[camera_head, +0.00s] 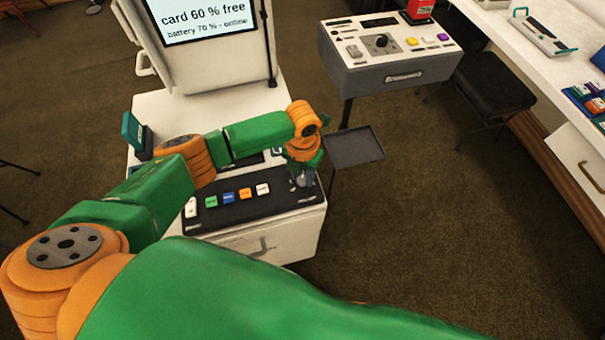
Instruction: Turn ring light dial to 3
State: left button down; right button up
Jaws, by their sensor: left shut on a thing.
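The booth's black control panel (237,213) carries a row of coloured buttons. My left gripper (302,184) points down at the right end of this panel, past the white button. It is shut on a small knob there, which I take to be the ring light dial. The gripper hides most of the knob, and its pointer and any numbers cannot be read. My right gripper is not in view.
The booth's screen (207,15) stands behind the panel. A dark tray (354,147) juts out just right of the gripper. A grey console (397,72) with a black knob (381,43) stands at the back. A black stool (494,83) and white counter (512,43) are at right.

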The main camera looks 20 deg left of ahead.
aim_at(302, 179)
pick_arm(q)
jog(key=shift+s, duration=0.1)
dwell(0.3)
jog(key=c, duration=0.5)
grip_release()
jog(key=shift+c, duration=0.2)
jog(key=shift+r, duration=3.6)
